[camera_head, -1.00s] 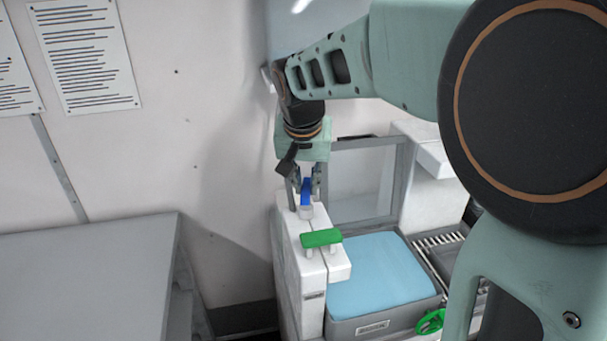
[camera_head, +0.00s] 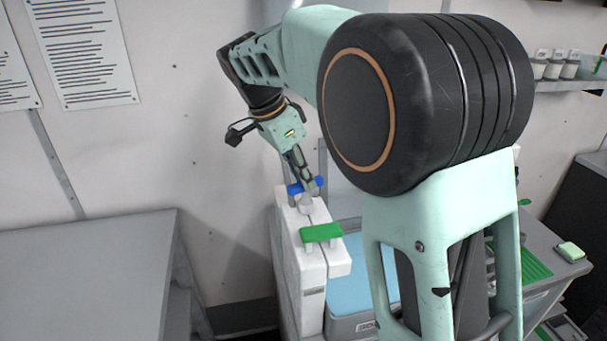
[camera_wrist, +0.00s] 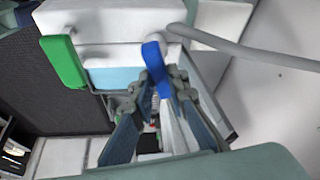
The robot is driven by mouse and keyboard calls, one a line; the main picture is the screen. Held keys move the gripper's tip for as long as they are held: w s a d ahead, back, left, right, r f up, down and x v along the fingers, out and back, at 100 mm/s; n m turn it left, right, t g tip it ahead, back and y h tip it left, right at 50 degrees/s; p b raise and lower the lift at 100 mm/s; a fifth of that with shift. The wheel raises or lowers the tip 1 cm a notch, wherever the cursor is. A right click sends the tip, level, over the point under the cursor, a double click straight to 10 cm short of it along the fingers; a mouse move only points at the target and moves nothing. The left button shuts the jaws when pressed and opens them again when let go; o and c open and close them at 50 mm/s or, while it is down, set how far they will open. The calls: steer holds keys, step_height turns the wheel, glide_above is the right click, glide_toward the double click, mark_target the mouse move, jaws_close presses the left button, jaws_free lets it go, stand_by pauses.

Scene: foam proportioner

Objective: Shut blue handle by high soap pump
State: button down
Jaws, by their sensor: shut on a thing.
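The blue handle (camera_head: 294,189) sits on a grey-white post at the far end of the tall white pump housing (camera_head: 311,270). In the head view it lies crosswise over the housing, with parts showing on either side of my fingers. My gripper (camera_head: 309,185) comes down from above, tilted, and is shut on the blue handle. In the wrist view the blue handle (camera_wrist: 156,63) runs between the two fingers, and its end sticks out past the fingertips. The fingers hide part of the handle in the head view.
A green handle (camera_head: 321,233) stands on the near part of the same housing, close to my gripper. A blue-topped bin (camera_head: 348,285) is to the right. A grey bench (camera_head: 85,265) is at left, and the wall is close behind.

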steer(key=shift+w+m+g+p, duration=0.15)
steer(key=shift+m+g+p, duration=0.5)
steer(key=shift+m, duration=1.25)
steer(key=c, duration=1.9)
jaws_free()
steer(key=shift+h, duration=0.3)
steer(key=shift+r, duration=0.1)
steer(key=v, duration=1.2)
steer(key=shift+d, duration=0.1)
